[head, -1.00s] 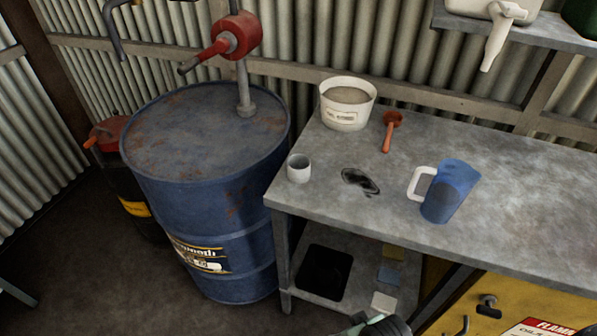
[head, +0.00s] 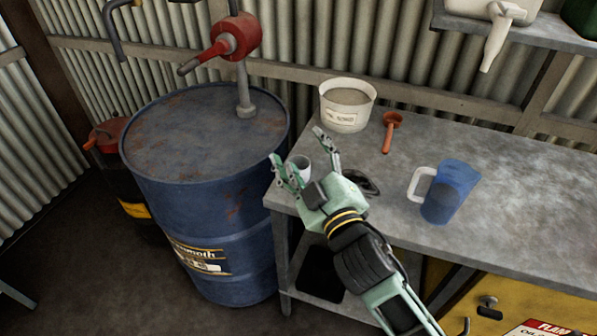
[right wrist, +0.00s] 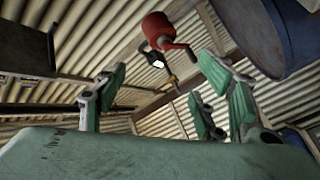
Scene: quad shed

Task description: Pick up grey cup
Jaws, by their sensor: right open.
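The grey cup (head: 302,164) stands near the left end of the grey workbench (head: 520,215), partly hidden by my right gripper. My right gripper (head: 296,147) is open, with its fingers spread to either side of the cup in the head view. I cannot tell whether any finger touches the cup or how high the fingers are above the bench. In the right wrist view the fingers (right wrist: 155,95) are apart with nothing seen between them; the cup does not show there. My left gripper is not in view.
A blue drum (head: 205,140) with a red pump (head: 236,38) stands close left of the bench. The bench's right part is clear.

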